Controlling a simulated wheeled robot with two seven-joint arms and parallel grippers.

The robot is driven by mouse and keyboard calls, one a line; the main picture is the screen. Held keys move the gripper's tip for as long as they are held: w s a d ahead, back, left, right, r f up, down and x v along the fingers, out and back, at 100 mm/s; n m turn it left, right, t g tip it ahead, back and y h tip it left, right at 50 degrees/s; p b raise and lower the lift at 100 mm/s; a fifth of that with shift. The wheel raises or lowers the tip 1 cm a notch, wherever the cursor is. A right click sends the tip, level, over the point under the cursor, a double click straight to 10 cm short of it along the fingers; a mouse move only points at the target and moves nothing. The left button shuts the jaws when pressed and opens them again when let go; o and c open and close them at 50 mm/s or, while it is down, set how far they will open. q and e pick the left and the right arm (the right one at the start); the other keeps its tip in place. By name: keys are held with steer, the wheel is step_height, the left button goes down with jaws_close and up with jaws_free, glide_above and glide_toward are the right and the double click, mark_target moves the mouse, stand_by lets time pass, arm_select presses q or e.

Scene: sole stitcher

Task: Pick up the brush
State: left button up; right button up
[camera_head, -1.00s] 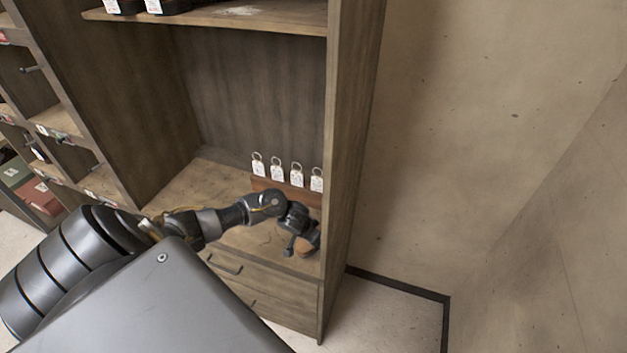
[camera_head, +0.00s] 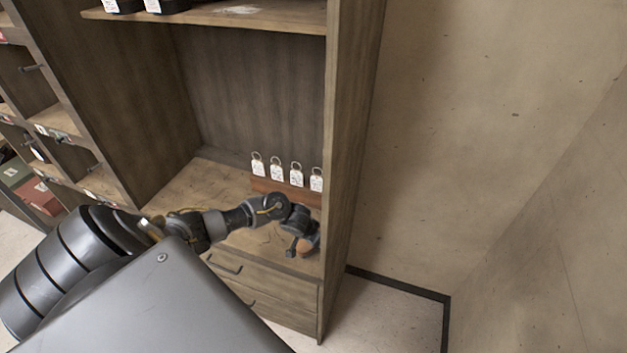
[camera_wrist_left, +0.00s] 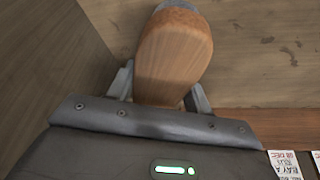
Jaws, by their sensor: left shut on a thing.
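The brush (camera_wrist_left: 173,58) has a rounded wooden body with a paler end at the top of the left wrist view. My left gripper (camera_wrist_left: 160,88) has one finger on each side of the wood and is shut on it. In the head view the brush (camera_head: 305,246) shows as a small brown patch under my left gripper (camera_head: 298,247), at the right front of the cabinet's lower shelf. I cannot tell whether the brush still touches the shelf. My right gripper is not in view.
The cabinet's right side panel (camera_head: 345,180) stands close to my left gripper. Behind it, several white tags (camera_head: 277,170) hang on a wooden strip (camera_head: 285,189). The shelf's left part (camera_head: 195,190) is clear. Drawers (camera_head: 265,287) lie below.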

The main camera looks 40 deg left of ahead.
arm_select(q)
steer(key=shift+r, duration=0.1)
steer(key=shift+r, duration=0.55)
steer(key=s+a+r, duration=0.8)
steer(key=s+r, duration=0.3)
steer(key=shift+s+r, duration=0.3)
steer(key=shift+r, duration=0.1)
